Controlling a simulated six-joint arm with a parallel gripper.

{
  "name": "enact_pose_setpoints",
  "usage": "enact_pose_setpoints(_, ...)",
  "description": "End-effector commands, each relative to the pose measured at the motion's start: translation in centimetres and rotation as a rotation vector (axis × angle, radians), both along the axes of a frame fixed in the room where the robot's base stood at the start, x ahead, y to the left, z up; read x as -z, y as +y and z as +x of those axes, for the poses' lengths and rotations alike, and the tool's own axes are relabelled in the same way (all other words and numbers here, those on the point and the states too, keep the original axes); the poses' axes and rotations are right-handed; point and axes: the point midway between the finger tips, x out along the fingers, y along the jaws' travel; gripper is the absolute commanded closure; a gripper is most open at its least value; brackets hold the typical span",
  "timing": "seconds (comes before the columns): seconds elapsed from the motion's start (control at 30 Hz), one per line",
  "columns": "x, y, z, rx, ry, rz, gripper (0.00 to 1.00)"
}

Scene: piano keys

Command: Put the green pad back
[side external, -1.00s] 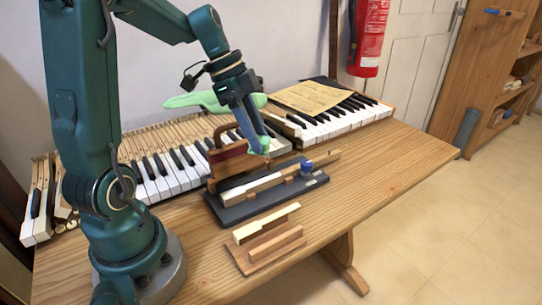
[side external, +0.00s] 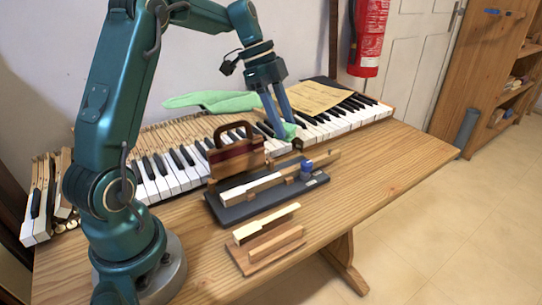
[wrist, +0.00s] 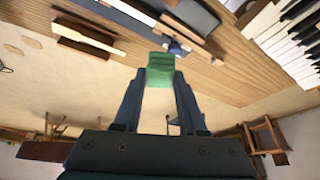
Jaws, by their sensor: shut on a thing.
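The green pad (side external: 288,131) is between the fingertips of my gripper (side external: 283,124) in the side view. In the wrist view the pad (wrist: 160,70) spans the gap between the two fingers (wrist: 160,84), which are shut on it. The pad is held above the far side of the dark stand (side external: 232,209), near the piano keys. In the side view I cannot tell whether it touches anything below.
A wooden key piece (side external: 262,185) and a blue object (side external: 306,167) are on the dark stand, with a handled wooden block (side external: 235,155) behind. A wooden holder (side external: 268,246) stands in front. A green cloth (side external: 205,101) and paper (side external: 312,96) lie behind. The right tabletop is clear.

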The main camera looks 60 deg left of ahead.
Motion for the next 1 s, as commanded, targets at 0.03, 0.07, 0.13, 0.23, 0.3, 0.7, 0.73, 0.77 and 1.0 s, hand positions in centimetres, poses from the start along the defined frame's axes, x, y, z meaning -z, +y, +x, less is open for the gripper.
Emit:
enact_pose_setpoints(0.03, 0.5, -0.2, 0.6, 0.023, 0.006, -0.003, 1.00)
enact_pose_setpoints(0.07, 0.7, -0.3, 0.8, 0.031, 0.006, -0.004, 1.00)
enact_pose_setpoints(0.13, 1.2, -0.4, 1.2, 0.043, 0.012, -0.007, 1.00)
enact_pose_setpoints(0.23, 1.9, -1.0, 1.5, 0.054, 0.024, -0.014, 1.00)
enact_pose_setpoints(0.3, 2.5, -1.8, 1.7, 0.059, 0.031, -0.018, 1.00)
enact_pose_setpoints(0.7, 7.5, -9.4, 5.0, 0.061, 0.032, -0.018, 1.00)
enact_pose_setpoints(0.73, 7.8, -9.9, 5.2, 0.060, 0.031, -0.017, 1.00)
enact_pose_setpoints(0.77, 8.1, -10.3, 5.4, 0.060, 0.031, -0.017, 1.00)
enact_pose_setpoints(1.0, 9.3, -11.6, 6.1, 0.056, 0.030, -0.018, 1.00)
